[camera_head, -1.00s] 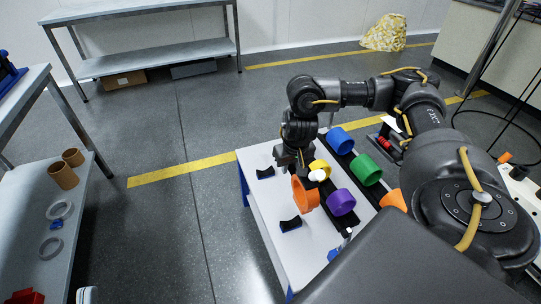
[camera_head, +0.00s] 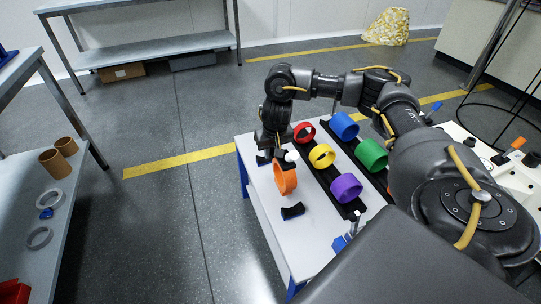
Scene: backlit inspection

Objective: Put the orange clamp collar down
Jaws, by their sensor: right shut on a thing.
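The orange clamp collar (camera_head: 285,180) is a wide ring at the left part of the white table (camera_head: 312,248). My right gripper (camera_head: 280,160) is at the collar's upper edge and shut on it; the fingertips are largely hidden. The collar stands on edge, between two small black cradles (camera_head: 292,211), one behind it and one in front. I cannot tell whether it touches the table. My left gripper is not in view.
Red (camera_head: 300,138), yellow (camera_head: 321,161), purple (camera_head: 346,194), blue (camera_head: 343,132) and green (camera_head: 371,160) collars sit on black rails right of the orange one. A grey bench (camera_head: 60,225) with cardboard tubes (camera_head: 54,163) stands at far left. The table's front-left area is clear.

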